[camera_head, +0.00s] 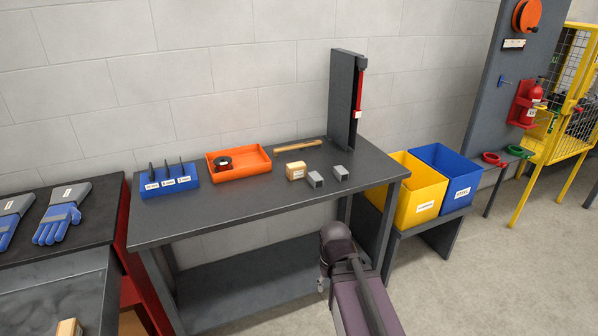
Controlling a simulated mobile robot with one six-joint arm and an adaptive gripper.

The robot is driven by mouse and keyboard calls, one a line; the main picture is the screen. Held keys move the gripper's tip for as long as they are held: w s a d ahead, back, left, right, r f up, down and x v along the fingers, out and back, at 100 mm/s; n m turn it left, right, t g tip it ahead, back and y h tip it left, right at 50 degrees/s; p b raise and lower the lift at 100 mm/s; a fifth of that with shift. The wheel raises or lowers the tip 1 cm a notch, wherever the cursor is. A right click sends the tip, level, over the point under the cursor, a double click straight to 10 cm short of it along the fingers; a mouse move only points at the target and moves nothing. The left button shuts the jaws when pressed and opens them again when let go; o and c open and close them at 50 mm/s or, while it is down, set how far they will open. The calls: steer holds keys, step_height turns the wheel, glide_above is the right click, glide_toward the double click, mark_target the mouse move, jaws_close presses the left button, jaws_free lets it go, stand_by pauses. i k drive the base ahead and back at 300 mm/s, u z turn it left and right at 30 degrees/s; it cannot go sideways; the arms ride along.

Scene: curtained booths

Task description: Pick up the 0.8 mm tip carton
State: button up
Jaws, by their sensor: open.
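A small tan carton (296,171) with a pale label sits on the dark grey workbench (240,210), right of the orange tray. Its print is too small to read, so I cannot tell whether it is the 0.8 mm tip carton. Another tan box (68,328) with a label shows at the bottom left edge, on a lower grey surface, partly cut off. My arm rises from the bottom of the view in front of the bench, its bend below the bench's front edge. My gripper cannot be made out.
Two small grey blocks (315,180) (341,173) stand close right of the bench carton. A blue rack (169,181), an orange tray (239,163) and a wooden-handled tool (298,146) lie around it. A grey upright panel (343,98) stands at the back right. The bench front is clear.

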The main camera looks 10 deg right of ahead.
mark_target(297, 171)
steer(key=u, duration=0.1)
steer(key=i, duration=1)
steer(key=z, duration=0.1)
